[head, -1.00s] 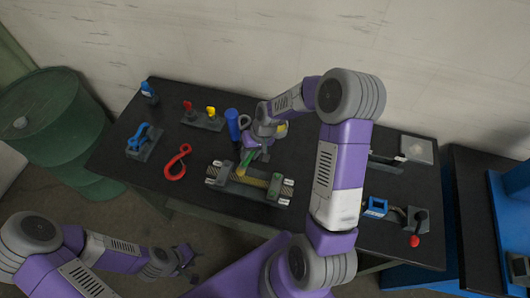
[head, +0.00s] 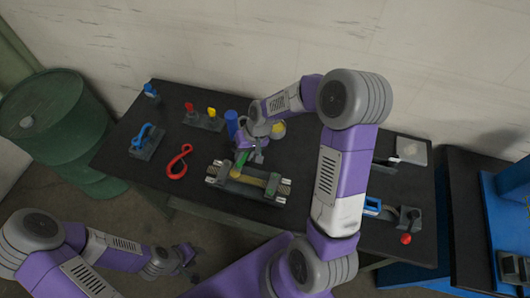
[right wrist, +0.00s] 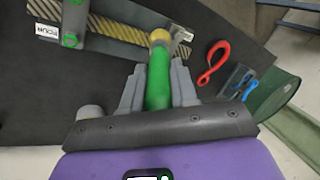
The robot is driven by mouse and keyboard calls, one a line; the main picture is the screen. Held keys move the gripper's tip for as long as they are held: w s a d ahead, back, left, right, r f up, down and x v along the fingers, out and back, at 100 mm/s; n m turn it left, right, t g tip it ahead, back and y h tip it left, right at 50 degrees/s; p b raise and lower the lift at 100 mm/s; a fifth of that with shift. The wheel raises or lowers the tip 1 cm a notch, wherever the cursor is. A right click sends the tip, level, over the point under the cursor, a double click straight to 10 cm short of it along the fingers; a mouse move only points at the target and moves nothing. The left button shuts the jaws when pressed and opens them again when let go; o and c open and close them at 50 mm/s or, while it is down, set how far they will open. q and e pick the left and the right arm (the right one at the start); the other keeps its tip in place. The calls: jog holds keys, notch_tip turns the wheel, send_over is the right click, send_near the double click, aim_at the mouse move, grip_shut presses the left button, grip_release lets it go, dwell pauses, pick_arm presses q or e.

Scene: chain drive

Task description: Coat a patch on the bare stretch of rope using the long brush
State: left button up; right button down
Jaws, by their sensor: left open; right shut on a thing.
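My right gripper (head: 250,150) is shut on the green handle of the long brush (right wrist: 158,82). The brush points down and away, and its yellowish tip (right wrist: 160,37) lies over the rope (right wrist: 120,28) near one end of its exposed stretch. I cannot tell whether the tip touches it. The rope runs between the blocks of a grey-green fixture (head: 232,187), with a yellow-tan stretch (head: 252,180) in the middle. One block (right wrist: 72,22) has a "FOUR" label beside it. My left gripper (head: 186,257) is open and empty, off the table's front edge.
A red hook (head: 179,162) lies left of the fixture on the black table (head: 200,145). A blue cylinder (head: 231,122) and a yellow object (head: 278,129) are near my right gripper. A blue-handled item (head: 145,140) stands at left. A green barrel (head: 55,125) stands beyond the table.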

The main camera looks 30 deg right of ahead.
jog(key=shift+r+p, duration=0.55)
jog(key=shift+r, duration=0.55)
jog(key=shift+f, duration=0.1)
